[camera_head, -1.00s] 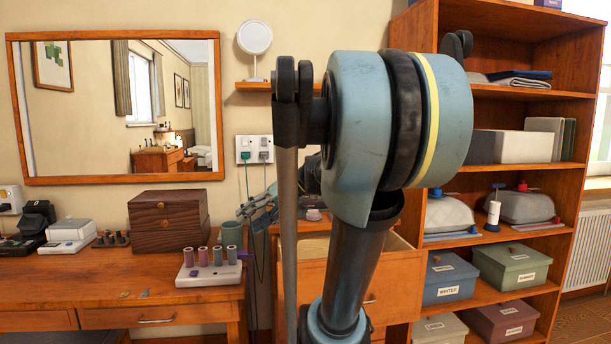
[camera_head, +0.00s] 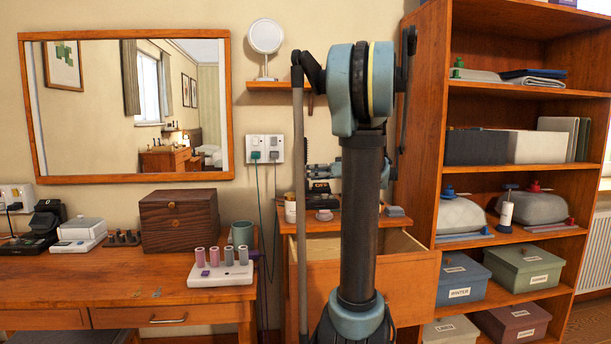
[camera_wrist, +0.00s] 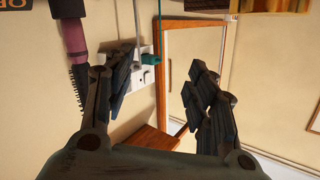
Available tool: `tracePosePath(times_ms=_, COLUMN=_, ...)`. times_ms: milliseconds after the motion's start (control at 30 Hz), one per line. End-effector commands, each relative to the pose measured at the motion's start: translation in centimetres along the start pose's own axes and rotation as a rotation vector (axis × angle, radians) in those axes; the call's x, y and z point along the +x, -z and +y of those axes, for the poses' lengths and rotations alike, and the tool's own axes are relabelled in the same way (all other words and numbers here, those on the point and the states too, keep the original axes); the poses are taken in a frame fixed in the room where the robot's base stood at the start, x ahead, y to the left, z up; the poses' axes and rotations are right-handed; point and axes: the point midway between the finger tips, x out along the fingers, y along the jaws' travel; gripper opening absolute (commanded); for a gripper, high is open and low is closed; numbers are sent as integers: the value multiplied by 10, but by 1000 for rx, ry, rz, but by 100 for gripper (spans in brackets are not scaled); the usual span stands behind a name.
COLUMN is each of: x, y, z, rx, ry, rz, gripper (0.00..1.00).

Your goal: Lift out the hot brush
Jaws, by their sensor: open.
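The hot brush (camera_wrist: 76,42) shows at the upper left of the wrist view, with a pink-purple handle part and dark bristles. It lies outside my jaws, beside the left finger, and the finger's base covers its lower end. My gripper (camera_wrist: 158,76) is open, with nothing between its fingers. In the head view my gripper (camera_head: 318,175) is above the small cabinet, partly hidden behind my arm. I cannot make out the hot brush in the head view.
The small cabinet has an open drawer (camera_head: 400,285). Wall sockets (camera_head: 265,149) with hanging cables are behind. The dressing table (camera_head: 100,285) at the left holds a wooden box (camera_head: 180,222) and a curler set (camera_head: 222,272). A tall shelf unit (camera_head: 420,110) stands at the right.

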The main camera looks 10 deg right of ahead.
Motion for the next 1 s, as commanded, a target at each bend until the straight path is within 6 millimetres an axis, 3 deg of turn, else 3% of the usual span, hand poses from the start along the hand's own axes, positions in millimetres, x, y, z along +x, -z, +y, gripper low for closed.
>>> tracePosePath(times_ms=33, x=-6, y=3, z=22, rx=-34, ry=-17, rz=28, gripper=52)
tracePosePath(times_ms=200, x=-22, y=8, z=77, rx=-151, ry=-62, rz=105, gripper=52)
tracePosePath(times_ms=400, x=-36, y=8, z=113, rx=-231, ry=-99, rz=155, gripper=52)
tracePosePath(times_ms=633, x=-32, y=9, z=124, rx=-258, ry=-109, rz=170, gripper=52)
tracePosePath(times_ms=1000, x=30, y=20, z=127, rx=-257, ry=-105, rz=169, gripper=52)
